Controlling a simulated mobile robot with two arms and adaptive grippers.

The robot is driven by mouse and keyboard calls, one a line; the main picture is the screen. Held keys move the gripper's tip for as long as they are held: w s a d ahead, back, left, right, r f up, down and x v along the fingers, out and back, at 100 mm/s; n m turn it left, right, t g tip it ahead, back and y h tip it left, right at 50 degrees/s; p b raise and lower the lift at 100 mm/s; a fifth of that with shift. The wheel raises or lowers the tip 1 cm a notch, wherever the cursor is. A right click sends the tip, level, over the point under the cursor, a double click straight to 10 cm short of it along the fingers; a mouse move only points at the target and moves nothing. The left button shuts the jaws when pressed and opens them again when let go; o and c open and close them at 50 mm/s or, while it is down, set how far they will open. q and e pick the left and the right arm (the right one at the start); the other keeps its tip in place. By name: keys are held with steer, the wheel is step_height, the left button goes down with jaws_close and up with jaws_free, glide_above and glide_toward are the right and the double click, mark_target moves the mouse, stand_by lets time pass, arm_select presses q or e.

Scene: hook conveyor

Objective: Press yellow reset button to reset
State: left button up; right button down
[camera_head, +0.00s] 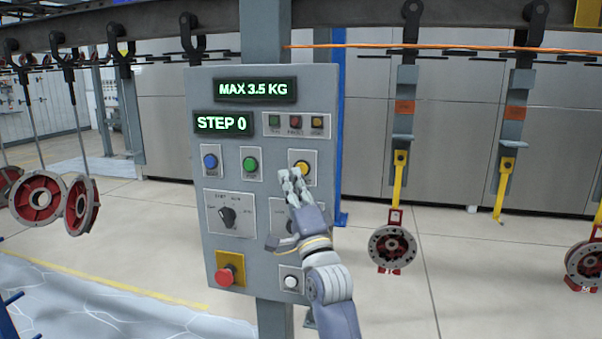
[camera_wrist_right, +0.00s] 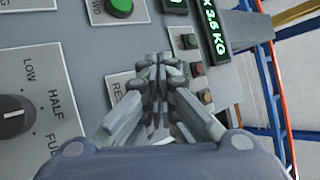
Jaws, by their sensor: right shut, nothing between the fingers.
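The yellow reset button (camera_head: 301,167) sits on the right side of the grey control panel (camera_head: 240,275), below the small indicator lamps. My right gripper (camera_head: 291,176) is shut and empty, with its fingertips at the button's lower left edge in the head view. I cannot tell whether they touch it. In the right wrist view the shut fingers (camera_wrist_right: 157,65) point at the panel and hide the button; part of its label plate (camera_wrist_right: 117,88) shows beside them. My left gripper is not in view.
The panel also has a blue button (camera_head: 210,161), a green button (camera_head: 250,163), a rotary knob (camera_head: 228,215), a red emergency stop (camera_head: 226,276) and a white button (camera_head: 291,282). The display (camera_head: 223,123) reads STEP 0. Red wheel parts (camera_head: 82,204) hang from hooks at left.

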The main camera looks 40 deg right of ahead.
steer(key=shift+w+d, duration=0.35)
steer(key=shift+d, duration=0.1)
stand_by(1.2)
steer(key=shift+w+d, duration=0.25)
steer(key=shift+d, duration=0.05)
steer(key=shift+w+d, duration=0.25)
steer(key=shift+d, duration=0.05)
stand_by(0.8)
steer(key=shift+s+a, duration=0.1)
steer(key=shift+a, duration=0.05)
steer(key=shift+s+a+p, duration=0.3)
steer(key=shift+s+a, duration=0.15)
steer(key=shift+a, duration=0.05)
stand_by(0.3)
